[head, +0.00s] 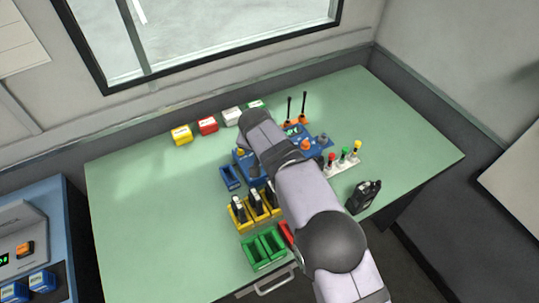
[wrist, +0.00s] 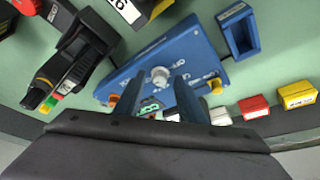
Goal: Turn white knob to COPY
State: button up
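The white knob (wrist: 160,76) sits on a blue control panel (wrist: 196,52) in the wrist view, with small white lettering around it that is too small to read surely. My gripper (wrist: 159,82) is open, its two dark fingers apart, one on each side of the knob in the picture. I cannot tell whether the fingers touch it. In the head view the blue panel (head: 318,133) is partly covered by my arm, and the white knob and gripper fingers are hidden.
A green digital display (wrist: 150,105) and a yellow knob (wrist: 216,86) are on the panel. An empty blue bin (wrist: 252,47) stands beside it. A black handheld device (head: 364,196), yellow bins (head: 240,216) and green bins (head: 262,247) stand nearby.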

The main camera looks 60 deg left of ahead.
jog(key=b+v, duration=0.2)
jog(key=v, duration=0.5)
jog(key=shift+r, duration=0.15)
jog(key=shift+d, duration=0.1)
dwell(0.4)
